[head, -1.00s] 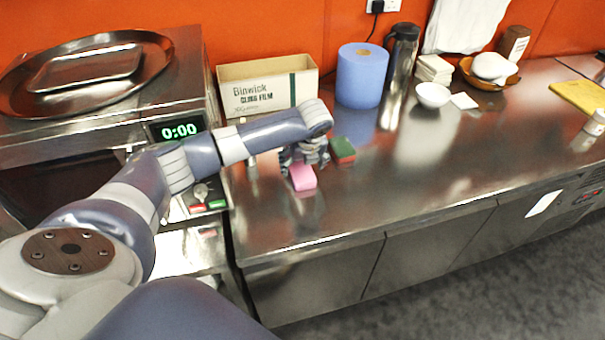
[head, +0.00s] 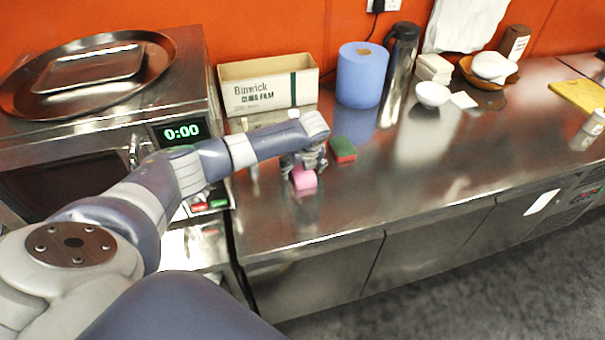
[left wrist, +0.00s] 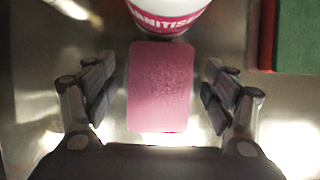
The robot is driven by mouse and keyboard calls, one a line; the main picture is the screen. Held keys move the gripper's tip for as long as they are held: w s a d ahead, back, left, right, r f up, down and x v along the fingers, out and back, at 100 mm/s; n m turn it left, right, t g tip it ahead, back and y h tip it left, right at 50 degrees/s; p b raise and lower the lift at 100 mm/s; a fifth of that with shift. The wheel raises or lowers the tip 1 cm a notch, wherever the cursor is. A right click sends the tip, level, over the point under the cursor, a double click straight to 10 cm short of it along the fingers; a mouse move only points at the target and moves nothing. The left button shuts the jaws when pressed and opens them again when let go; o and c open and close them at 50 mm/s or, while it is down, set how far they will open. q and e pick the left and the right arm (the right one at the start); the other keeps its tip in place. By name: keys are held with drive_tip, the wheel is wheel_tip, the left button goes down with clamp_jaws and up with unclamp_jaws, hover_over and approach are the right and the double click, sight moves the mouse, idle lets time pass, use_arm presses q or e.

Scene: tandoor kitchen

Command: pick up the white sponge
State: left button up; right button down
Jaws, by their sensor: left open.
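A pink sponge-like block (head: 304,180) lies on the steel counter below my left gripper (head: 303,163). In the left wrist view the pink block (left wrist: 160,88) sits between the two open fingers of my left gripper (left wrist: 159,97), with a gap on each side. The gripper covers part of the block in the head view. I see no clearly white sponge; a small flat white square (head: 463,100) lies beside the white bowl, and I cannot tell what it is. My right gripper is not in view.
A white and pink sanitiser container (left wrist: 168,14) stands just beyond the block. A green and red sponge (head: 342,149) lies to the right. The film box (head: 268,88), blue roll (head: 361,77) and steel flask (head: 401,62) stand behind.

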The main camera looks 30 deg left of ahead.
use_arm(q)
drive_tip(key=shift+f, duration=0.15)
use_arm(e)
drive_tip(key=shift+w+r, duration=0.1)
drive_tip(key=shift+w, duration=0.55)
use_arm(q)
drive_tip(key=c, duration=0.8)
drive_tip(key=shift+c, duration=0.2)
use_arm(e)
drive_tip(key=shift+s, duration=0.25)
